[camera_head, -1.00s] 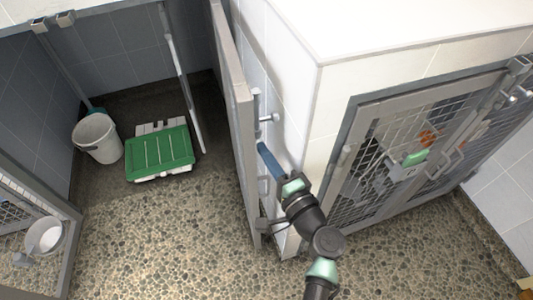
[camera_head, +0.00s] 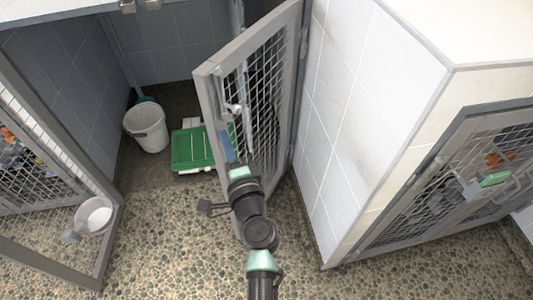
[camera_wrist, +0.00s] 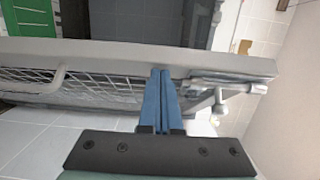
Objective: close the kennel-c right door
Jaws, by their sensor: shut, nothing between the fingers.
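The right door (camera_head: 207,105) of the open kennel is a grey-framed mesh panel, partly open and swung out from its hinge side at the tiled wall. Its frame (camera_wrist: 110,50) crosses the wrist view, with a metal latch bolt (camera_wrist: 225,87) on the right. My gripper (camera_head: 226,148) is beside the door's latch side, with its blue fingers at the mesh. In the wrist view my gripper (camera_wrist: 162,78) is shut and empty, its fingertips at the door frame, seemingly touching it. No kennel label is readable.
The left mesh door (camera_head: 60,245) stands open with a bowl (camera_head: 95,215) on it. Inside the kennel are a white bucket (camera_head: 147,127) and a green-and-white tray-like object (camera_head: 192,150). A closed kennel (camera_head: 445,190) is at right. The pebbled floor (camera_head: 165,235) in front is clear.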

